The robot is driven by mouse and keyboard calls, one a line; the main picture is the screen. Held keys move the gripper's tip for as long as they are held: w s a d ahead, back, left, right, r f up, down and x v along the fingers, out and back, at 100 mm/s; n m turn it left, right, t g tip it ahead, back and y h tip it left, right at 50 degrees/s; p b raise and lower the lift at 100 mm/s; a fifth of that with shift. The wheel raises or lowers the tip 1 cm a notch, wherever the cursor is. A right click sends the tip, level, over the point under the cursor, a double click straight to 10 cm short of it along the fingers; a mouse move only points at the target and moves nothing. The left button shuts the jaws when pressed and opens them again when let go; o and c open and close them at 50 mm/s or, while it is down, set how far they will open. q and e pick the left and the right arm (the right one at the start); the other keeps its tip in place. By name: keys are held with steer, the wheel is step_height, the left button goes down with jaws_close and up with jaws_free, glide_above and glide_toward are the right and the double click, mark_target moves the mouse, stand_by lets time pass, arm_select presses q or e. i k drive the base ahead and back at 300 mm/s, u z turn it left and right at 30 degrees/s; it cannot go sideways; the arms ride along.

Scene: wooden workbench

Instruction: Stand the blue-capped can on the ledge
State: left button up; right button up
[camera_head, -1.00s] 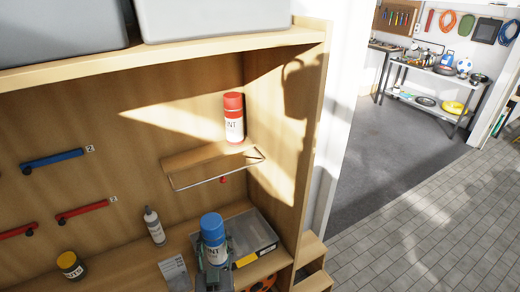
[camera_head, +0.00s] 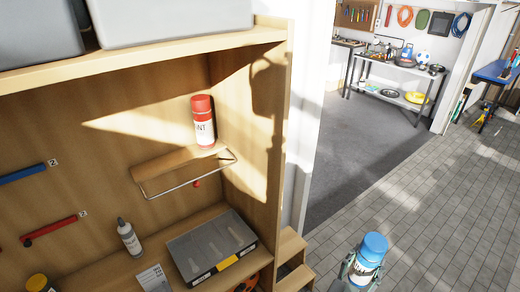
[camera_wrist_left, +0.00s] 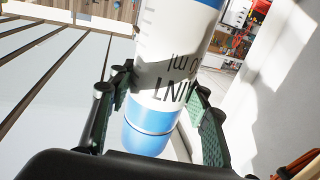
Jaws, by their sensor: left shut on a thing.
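The blue-capped can (camera_head: 366,258) is white and blue with dark lettering. My left gripper (camera_head: 357,272) is shut on it at the bottom of the head view, right of the workbench and over the tiled floor. The can is roughly upright there, cap up. In the left wrist view the can (camera_wrist_left: 172,55) sits between the green-padded fingers of the gripper (camera_wrist_left: 158,105). The ledge (camera_head: 180,165) is a small wooden shelf with a wire rail on the back panel. A red-capped can (camera_head: 203,122) stands at its right end. My right gripper is not in view.
A grey organiser case (camera_head: 212,245) and a white bottle (camera_head: 129,238) are on the bench. The bench's side panel (camera_head: 272,120) stands between the held can and the ledge. Grey bins (camera_head: 170,20) sit on the top shelf. The ledge's left part is bare.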

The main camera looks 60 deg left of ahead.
mark_target(155, 165)
steer(key=z, duration=0.55)
steer(key=k, duration=1.2)
steer(key=u, duration=0.3)
